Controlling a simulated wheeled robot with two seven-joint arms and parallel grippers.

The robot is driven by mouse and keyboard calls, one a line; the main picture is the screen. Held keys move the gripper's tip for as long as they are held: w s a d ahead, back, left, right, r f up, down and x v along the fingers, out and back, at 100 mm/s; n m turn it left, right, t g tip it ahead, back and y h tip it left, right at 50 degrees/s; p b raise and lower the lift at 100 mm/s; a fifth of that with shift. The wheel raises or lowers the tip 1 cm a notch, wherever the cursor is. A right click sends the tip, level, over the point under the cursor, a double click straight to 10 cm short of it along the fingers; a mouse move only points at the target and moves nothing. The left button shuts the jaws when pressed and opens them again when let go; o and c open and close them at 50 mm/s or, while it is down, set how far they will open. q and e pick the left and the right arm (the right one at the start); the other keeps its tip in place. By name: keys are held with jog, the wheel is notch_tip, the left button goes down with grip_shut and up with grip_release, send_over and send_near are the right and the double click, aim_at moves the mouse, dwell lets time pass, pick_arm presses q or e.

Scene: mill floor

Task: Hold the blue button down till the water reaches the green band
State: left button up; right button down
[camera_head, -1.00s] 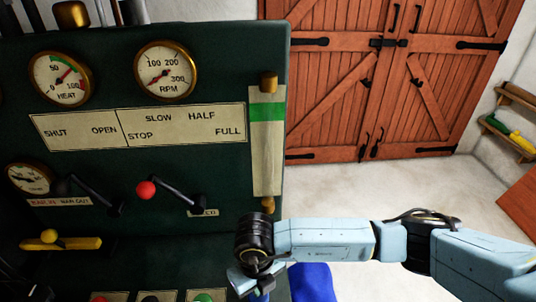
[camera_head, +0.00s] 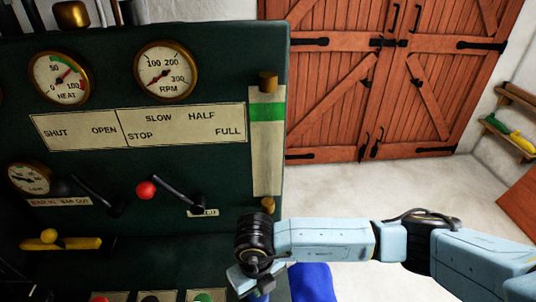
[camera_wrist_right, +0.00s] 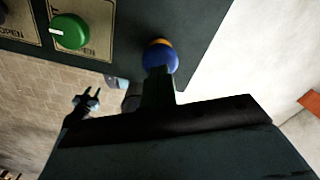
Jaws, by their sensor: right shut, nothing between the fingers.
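My right gripper (camera_wrist_right: 158,88) is shut and empty. In the right wrist view its fingertips are at the blue button (camera_wrist_right: 160,56), a rounded blue knob with an orange-yellow patch, and cover its lower part. They look in contact; how far it is pressed I cannot tell. In the head view the gripper is at the bottom edge by the panel's lower right corner, and only a sliver of the blue button (camera_head: 261,297) shows. The upright sight gauge (camera_head: 267,155) on the panel carries the green band (camera_head: 267,111) near its top. I cannot make out a water level in it.
The dark green panel (camera_head: 150,225) carries a heat dial (camera_head: 61,77), an rpm dial (camera_head: 165,71) and a red-knobbed lever (camera_head: 170,192).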

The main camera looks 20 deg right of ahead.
jog(key=shift+f, duration=0.25)
jog(key=shift+f+b, duration=1.25)
dwell(6.5)
